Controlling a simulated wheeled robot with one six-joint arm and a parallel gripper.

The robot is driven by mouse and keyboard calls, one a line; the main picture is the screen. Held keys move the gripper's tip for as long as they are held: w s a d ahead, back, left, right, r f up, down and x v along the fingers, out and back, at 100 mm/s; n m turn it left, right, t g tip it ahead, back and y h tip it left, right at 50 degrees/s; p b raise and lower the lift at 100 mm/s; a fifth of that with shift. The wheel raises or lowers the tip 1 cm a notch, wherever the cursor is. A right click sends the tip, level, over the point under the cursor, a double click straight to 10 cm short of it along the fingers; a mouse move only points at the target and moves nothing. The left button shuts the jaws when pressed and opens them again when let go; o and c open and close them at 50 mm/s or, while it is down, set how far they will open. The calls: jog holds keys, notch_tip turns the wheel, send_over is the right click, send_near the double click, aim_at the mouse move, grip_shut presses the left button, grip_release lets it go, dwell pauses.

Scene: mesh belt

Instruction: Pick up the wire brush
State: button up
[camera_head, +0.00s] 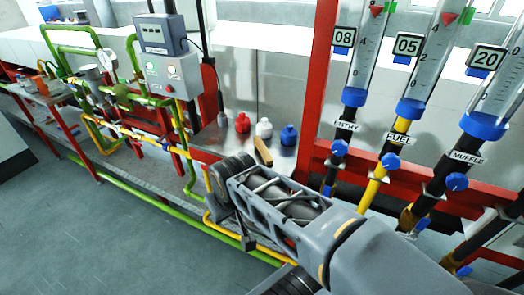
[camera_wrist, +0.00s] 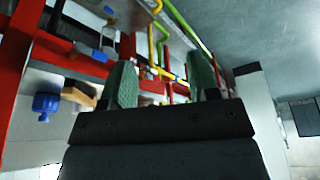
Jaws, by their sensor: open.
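The wire brush, a tan wooden piece (camera_head: 263,151), is on the grey metal shelf near the bottles in the head view; my arm stands close in front of it. In the wrist view, the same tan piece (camera_wrist: 78,97) is at the left, outside my fingers and beside the blue bottle. My gripper (camera_wrist: 163,82) has two green-padded fingers set wide apart, with nothing held between them. In the head view my forearm hides the gripper. The brush's bristles cannot be made out.
Red (camera_head: 242,123), white (camera_head: 264,128) and blue (camera_head: 288,135) bottles stand close behind the brush. A red post (camera_head: 318,85) and flow tubes (camera_head: 412,75) rise to the right. Yellow and green pipes (camera_head: 150,200) run along the front. Open floor (camera_head: 90,240) lies front left.

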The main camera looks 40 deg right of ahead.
jog(key=shift+o, duration=0.3)
jog(key=shift+d+f, duration=0.2)
jog(key=shift+d, duration=0.05)
jog(key=w+d+r+m+b, duration=0.1)
jog(key=w+d+b, duration=0.1)
jog(key=d, duration=0.4)
jog(key=w+d+r+m+h+b, duration=0.1)
jog(key=w+d+m+b, duration=0.1)
jog(key=w+d, duration=0.3)
jog(key=w+d+r+m+b, duration=0.1)
jog(key=w+d, duration=0.3)
jog(key=d, duration=0.5)
jog(key=shift+d+r+m+b, duration=0.2)
jog(key=shift+r+m+b, duration=0.2)
jog(key=shift+r+b, duration=0.1)
jog(key=n, duration=0.1)
send_near(263, 148)
jog(key=x, duration=0.4)
jog(key=shift+s+a+f, duration=0.1)
jog(key=shift+s+f, duration=0.1)
jog(key=shift+f, duration=0.1)
jog(key=shift+x, duration=3.05)
jog(key=shift+w+r, duration=0.1)
jog(key=shift+w, duration=0.1)
